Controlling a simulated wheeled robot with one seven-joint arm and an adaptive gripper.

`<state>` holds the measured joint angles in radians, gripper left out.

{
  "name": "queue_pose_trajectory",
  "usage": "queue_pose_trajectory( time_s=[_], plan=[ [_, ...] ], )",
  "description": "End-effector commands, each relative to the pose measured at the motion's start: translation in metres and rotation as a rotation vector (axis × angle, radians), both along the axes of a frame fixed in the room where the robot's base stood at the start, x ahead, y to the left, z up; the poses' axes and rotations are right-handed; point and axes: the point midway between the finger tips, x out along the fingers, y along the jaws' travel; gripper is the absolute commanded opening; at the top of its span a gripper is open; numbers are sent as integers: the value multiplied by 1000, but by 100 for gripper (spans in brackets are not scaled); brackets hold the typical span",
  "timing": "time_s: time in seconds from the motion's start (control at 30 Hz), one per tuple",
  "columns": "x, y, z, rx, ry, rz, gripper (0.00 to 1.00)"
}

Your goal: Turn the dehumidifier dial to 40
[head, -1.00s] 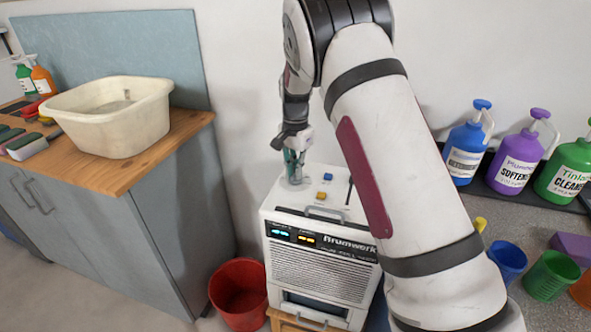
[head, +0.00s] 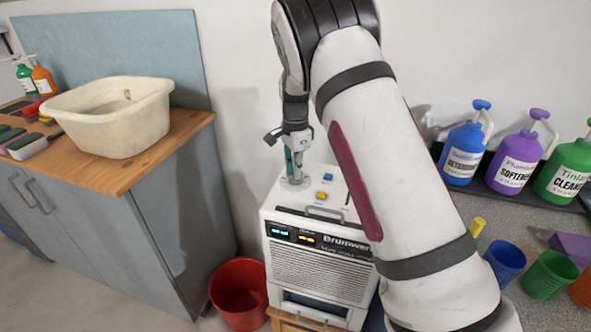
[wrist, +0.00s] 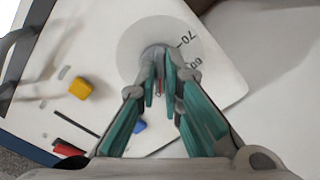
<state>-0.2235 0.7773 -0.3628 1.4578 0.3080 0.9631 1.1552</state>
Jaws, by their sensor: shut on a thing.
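The dehumidifier (head: 318,263) is a white Brumwerk box with a grille and two lit displays on its front. Its dial (wrist: 155,56) sits on the top face at the back left, on a grey round scale (wrist: 128,40). The numbers 70 and what looks like 60 show right of the dial in the wrist view; the rest of the scale is hidden. My gripper (wrist: 160,85) points down from above, its teal fingers shut on the dial knob. A red mark shows between the fingertips. In the head view my gripper (head: 293,165) is small, and it hides the dial.
A yellow button (wrist: 77,89) and a blue button (head: 328,177) are on the top face near the dial, with a handle (head: 324,214) in front. A red bucket (head: 238,290) stands left of the dehumidifier. A counter with a white basin (head: 105,115) is further left.

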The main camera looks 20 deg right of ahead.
Motion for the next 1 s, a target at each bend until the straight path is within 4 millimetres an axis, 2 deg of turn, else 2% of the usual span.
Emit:
queue_pose_trajectory(
  time_s=[0.2,0.3,0.33,0.6,0.73,0.87,1.0],
  plan=[
    [1,0,1,-1,-2,1,0],
    [1,0,1,-1,-2,1,26],
    [1,0,1,-1,-2,1,28],
    [0,0,0,0,-1,1,28],
    [1,0,8,1,-3,1,28],
    [1,0,26,0,-5,1,28],
    [1,0,56,0,-6,2,28]
  ],
)
